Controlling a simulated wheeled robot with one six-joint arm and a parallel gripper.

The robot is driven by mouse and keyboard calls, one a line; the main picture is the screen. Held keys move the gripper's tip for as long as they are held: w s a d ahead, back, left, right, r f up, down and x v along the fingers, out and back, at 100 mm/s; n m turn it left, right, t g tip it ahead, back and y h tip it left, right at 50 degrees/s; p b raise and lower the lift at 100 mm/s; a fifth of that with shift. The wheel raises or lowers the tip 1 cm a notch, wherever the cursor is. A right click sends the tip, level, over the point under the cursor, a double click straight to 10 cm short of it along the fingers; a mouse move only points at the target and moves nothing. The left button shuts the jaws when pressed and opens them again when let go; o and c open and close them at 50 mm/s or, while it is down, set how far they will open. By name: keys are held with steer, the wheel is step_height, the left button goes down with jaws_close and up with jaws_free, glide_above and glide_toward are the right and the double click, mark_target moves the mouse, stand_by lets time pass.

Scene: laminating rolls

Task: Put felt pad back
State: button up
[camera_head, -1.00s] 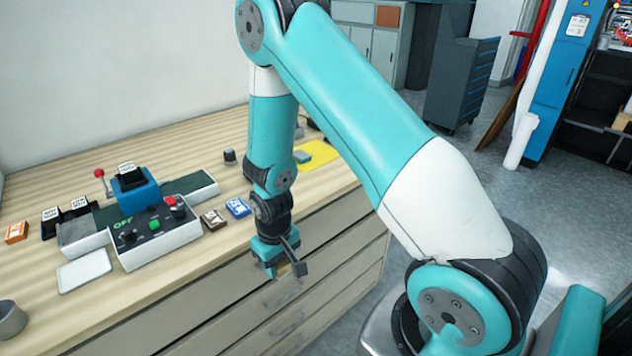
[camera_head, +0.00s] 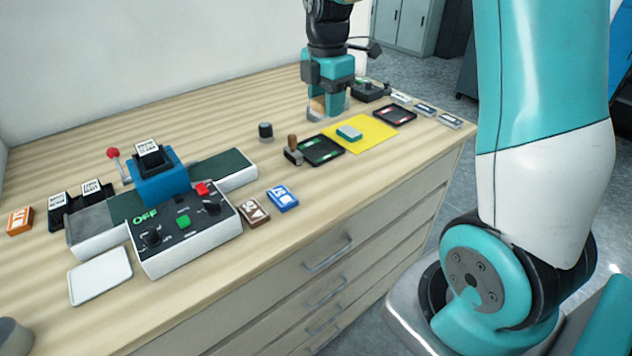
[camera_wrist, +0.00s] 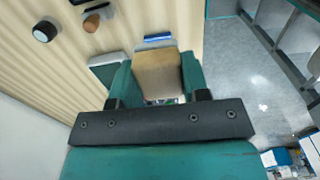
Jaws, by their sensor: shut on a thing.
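My gripper (camera_head: 328,104) is shut on a tan block with a greyish lower part, which I take to be the felt pad (camera_head: 317,106). The pad shows partly between the fingers over the back part of the bench, behind the yellow mat. I cannot tell whether its underside touches the bench. In the wrist view the pad's tan face (camera_wrist: 157,76) sits between the teal fingers of my gripper (camera_wrist: 157,80). The yellow mat (camera_head: 372,130) lies flat with a small green-and-white block (camera_head: 348,132) on it.
Around the mat are a green ink pad (camera_head: 320,150), a red ink pad (camera_head: 395,115), a wooden-handled stamp (camera_head: 293,150) and a black knob-like piece (camera_head: 265,131). A control box (camera_head: 182,235) and blue press (camera_head: 160,183) stand left. Bare bench lies behind them.

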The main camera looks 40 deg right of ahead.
mark_target(325, 187)
step_height(325, 187, down, 20)
steer(key=shift+d+r+p, duration=0.1)
steer(key=shift+r+p, duration=0.05)
steer(key=shift+p, duration=0.8)
steer(key=o, duration=0.9)
step_height(325, 187, up, 12)
steer(key=b, duration=0.2)
steer(key=s+a+r+m+y, duration=0.1)
steer(key=s+a+r+m, duration=0.25)
steer(key=a, duration=0.35)
steer(key=s+a+r+m+y, duration=0.1)
steer(key=s+a+r+m, duration=0.1)
steer(key=s+a+r, duration=0.45)
steer(key=s+a+r+m+y, duration=0.1)
steer(key=s+a+m+y, duration=0.1)
steer(key=s+a+m, duration=0.3)
steer(key=s+a, duration=0.4)
steer(key=s, duration=0.3)
steer(key=shift+m, duration=0.35)
steer(key=shift+s, duration=0.1)
